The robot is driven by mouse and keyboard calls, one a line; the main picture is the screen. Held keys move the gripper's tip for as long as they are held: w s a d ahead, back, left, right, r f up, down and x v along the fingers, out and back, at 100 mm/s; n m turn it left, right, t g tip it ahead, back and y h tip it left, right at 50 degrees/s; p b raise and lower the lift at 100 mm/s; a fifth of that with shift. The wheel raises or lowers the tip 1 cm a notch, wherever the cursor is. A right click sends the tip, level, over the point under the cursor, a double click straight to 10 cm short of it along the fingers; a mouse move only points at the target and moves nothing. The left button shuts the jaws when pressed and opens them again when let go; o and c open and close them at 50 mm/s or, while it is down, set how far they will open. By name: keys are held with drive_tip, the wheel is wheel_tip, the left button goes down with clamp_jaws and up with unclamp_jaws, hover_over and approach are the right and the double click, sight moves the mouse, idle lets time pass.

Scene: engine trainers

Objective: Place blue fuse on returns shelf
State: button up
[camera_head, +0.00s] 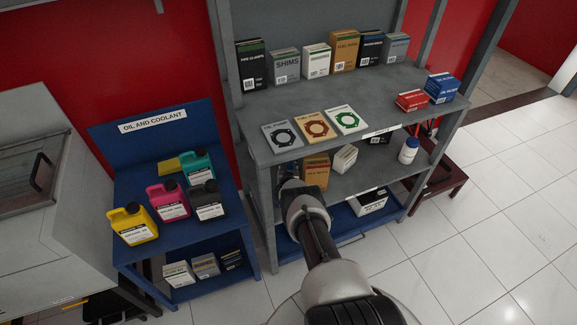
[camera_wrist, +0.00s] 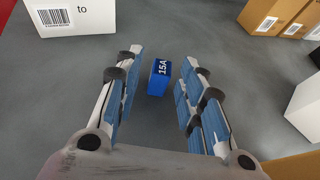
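The blue fuse (camera_wrist: 158,80), a small block marked 15A, stands on a grey shelf surface (camera_wrist: 215,45) in the wrist view. My gripper (camera_wrist: 163,60) is open, with one finger on each side of the fuse and a visible gap on both sides. In the head view my arm reaches to the middle level of the grey shelving unit (camera_head: 352,182), and the fuse is not visible there. Labels sit on the shelf edges, but I cannot read which one says returns.
A white box (camera_wrist: 75,15) and brown boxes (camera_wrist: 285,15) stand beyond the fuse; another white box (camera_wrist: 305,105) is at right. The upper shelf (camera_head: 375,95) holds gaskets and boxes. A blue oil and coolant stand (camera_head: 150,155) is at left.

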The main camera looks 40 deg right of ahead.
sight(288, 166)
drive_tip(key=shift+r, duration=0.1)
drive_tip(key=shift+s+a+r+p, duration=0.2)
drive_tip(key=shift+s+r+p, duration=0.1)
drive_tip(key=shift+p, duration=0.45)
drive_tip(key=p+v, duration=0.2)
drive_tip(key=p, duration=0.2)
drive_tip(key=shift+r, duration=0.2)
drive_tip(key=p+v, duration=0.7)
drive_tip(key=shift+s+a+p, duration=0.15)
drive_tip(key=shift+a+p, duration=0.1)
drive_tip(key=shift+p, duration=0.15)
drive_tip(key=shift+s+a+r+p, duration=0.1)
drive_tip(key=shift+s+a+p, duration=0.4)
drive_tip(key=shift+s, duration=0.1)
drive_tip(key=shift+s, duration=0.15)
